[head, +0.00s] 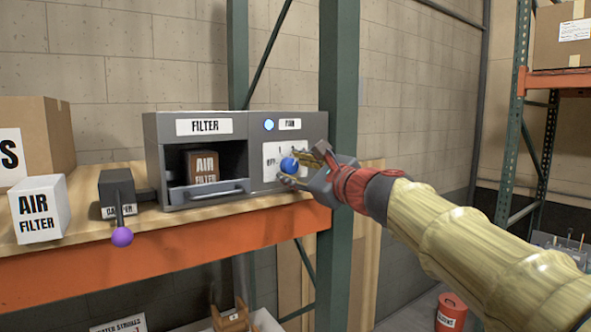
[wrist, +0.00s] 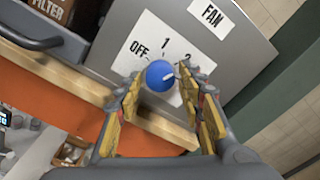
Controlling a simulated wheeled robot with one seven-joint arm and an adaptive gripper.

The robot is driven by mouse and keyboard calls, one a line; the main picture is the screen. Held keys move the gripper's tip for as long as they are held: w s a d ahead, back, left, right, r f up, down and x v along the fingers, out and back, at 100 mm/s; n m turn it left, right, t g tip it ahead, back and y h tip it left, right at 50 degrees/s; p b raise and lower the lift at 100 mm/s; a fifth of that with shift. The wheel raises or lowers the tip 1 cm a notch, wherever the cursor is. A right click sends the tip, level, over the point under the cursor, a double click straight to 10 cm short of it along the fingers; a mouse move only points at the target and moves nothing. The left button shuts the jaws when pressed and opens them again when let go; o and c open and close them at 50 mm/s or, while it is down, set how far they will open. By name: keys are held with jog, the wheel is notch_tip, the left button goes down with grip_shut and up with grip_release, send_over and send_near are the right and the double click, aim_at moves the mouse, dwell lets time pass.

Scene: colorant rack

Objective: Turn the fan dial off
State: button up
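The fan dial is a round blue knob (head: 289,164) on the grey unit's right panel, below a FAN label (head: 289,124). It also shows in the wrist view (wrist: 159,75). Its white mark points right and slightly up, away from OFF and near or past the 2; a further number may be hidden by a finger. My gripper (head: 302,163) is at the panel with its yellow-padded fingers apart, one on each side of the knob. In the wrist view my gripper (wrist: 160,82) is open around the knob; I cannot tell whether a fingertip touches it.
A round blue light (head: 268,125) glows on the panel. Left of it is an open FILTER bay (head: 205,127) holding a brown air filter (head: 202,167). A damper lever with a purple ball (head: 122,237), a white filter box (head: 39,209) and a green post (head: 338,100) stand nearby.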

jog(key=c, duration=0.9)
jog(key=shift+f+n+b, duration=0.1)
jog(key=shift+n+b, duration=0.2)
jog(key=shift+b, duration=0.15)
jog(key=n+b, duration=0.2)
jog(key=b, duration=0.1)
jog(key=shift+f+n, duration=0.2)
jog(key=shift+n, duration=0.1)
jog(key=n+b, duration=0.4)
jog(key=b, duration=0.1)
jog(key=shift+w+n, duration=0.1)
jog(key=shift+n, duration=0.2)
jog(key=n+b, duration=0.6)
jog(key=shift+n, duration=0.3)
jog(key=n+b, duration=0.4)
jog(key=n, duration=0.1)
jog(key=shift+r+n+y, duration=0.15)
jog(key=shift+n+y, duration=0.15)
jog(key=shift+n, duration=0.1)
jog(key=shift+w, duration=0.1)
jog(key=o, duration=0.8)
jog(key=shift+c, duration=0.2)
jog(key=o, duration=0.4)
jog(key=shift+r, duration=0.15)
jog(key=shift+c, duration=0.2)
